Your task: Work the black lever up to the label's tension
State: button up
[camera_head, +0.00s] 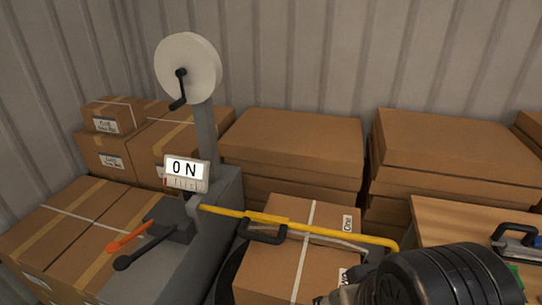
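The black lever (144,248) is at the lower left, on the dark head of a grey strapping machine (210,220). It has a round black knob and slants down to the left. An orange lever (132,235) lies just beyond it. A small display (185,169) above them reads 0 N, with a scale strip below it. A strapped carton (305,258) stands right of the machine with white labels, whose writing is too small to read for certain. A dark part of my arm fills the bottom right, well away from the levers. My gripper's fingers do not show.
A yellow bar (320,231) with a black handle (262,231) runs right from the machine across the carton. A white reel (189,68) with a black crank tops the post. Cartons (290,137) line the wall. A wooden table (455,222) is at right.

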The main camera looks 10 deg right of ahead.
aim_at(122, 263)
jog(key=u, duration=1.25)
